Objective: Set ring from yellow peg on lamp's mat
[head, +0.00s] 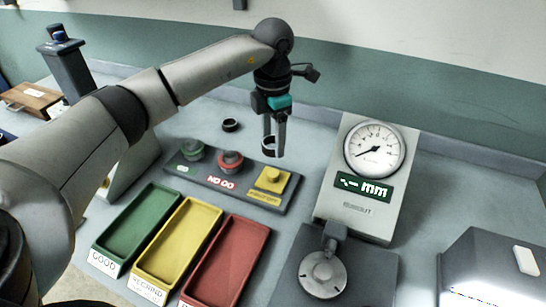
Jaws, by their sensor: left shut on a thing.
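My left gripper (274,140) points down above the back of the yellow peg (272,176), its fingers shut on a small ring (267,146) that shows as a pale rim with a dark inside. The ring is held in the air, clear of the peg. The yellow peg stands on a yellow square at the right end of a dark peg board (208,178) and has no visible ring on it. I cannot make out a lamp or its mat for certain. My right gripper is not in view.
The board also has a green peg (191,149) and a red peg (230,161). Green (135,229), yellow (178,238) and red (228,262) trays lie in front. A dial gauge (372,160) stands right. A dark ring-shaped thing (230,125) lies behind the board.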

